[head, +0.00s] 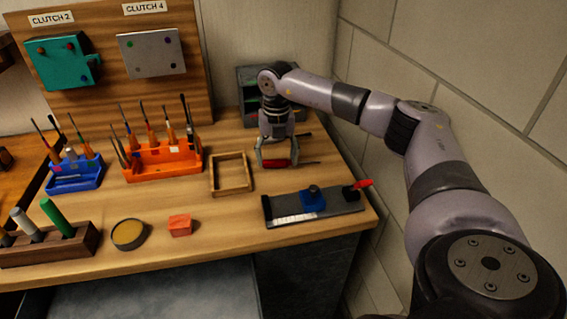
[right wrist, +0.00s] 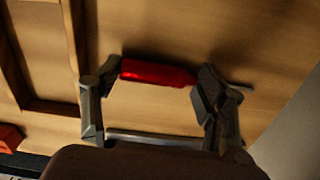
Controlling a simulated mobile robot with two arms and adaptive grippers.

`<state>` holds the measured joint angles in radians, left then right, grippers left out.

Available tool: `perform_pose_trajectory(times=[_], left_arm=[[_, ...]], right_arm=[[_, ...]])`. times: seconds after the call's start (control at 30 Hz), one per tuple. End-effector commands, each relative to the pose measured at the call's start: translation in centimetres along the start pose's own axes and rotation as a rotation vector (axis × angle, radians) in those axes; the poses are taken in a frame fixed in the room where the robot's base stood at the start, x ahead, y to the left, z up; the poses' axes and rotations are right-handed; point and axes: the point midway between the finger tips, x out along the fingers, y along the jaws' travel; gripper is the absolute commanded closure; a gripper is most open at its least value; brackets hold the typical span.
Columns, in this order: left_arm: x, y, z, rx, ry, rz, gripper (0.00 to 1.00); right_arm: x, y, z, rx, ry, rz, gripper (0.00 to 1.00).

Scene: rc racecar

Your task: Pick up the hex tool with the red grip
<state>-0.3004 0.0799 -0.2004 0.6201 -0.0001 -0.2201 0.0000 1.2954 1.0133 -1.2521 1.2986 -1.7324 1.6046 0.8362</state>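The hex tool with the red grip (head: 280,163) lies on the wooden bench below my right gripper (head: 276,163), its thin dark shaft pointing right. In the right wrist view its red grip (right wrist: 158,73) lies crosswise between the wide-apart fingers of my right gripper (right wrist: 157,75). One fingertip is near each end of the grip, and the shaft shows beyond the right finger. Whether the fingertips touch the grip is hard to tell. My left gripper is not in view.
A wooden frame (head: 213,175) lies left of the tool. A grey fixture (head: 335,207) with a blue block stands in front. A dark shelf (head: 248,87) stands behind my gripper. The orange tool holder (head: 129,174) is further left. The wall closes off the right.

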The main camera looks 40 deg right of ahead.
Motion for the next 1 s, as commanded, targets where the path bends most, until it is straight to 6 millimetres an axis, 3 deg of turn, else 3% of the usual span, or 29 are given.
perform_pose_trajectory(times=[0.4,0.63,0.87,1.0], left_arm=[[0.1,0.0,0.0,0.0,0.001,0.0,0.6],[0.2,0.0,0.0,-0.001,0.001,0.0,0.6],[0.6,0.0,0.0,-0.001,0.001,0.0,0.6],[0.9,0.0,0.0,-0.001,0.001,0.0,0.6]], right_arm=[[0.8,-0.4,-0.3,0.002,0.014,-0.014,0.63],[-0.1,-0.4,-0.2,0.003,0.012,-0.013,0.63],[-4.5,-0.1,0.0,0.002,0.004,-0.005,0.63],[-8.6,-0.1,0.0,0.002,0.002,-0.002,0.63]])
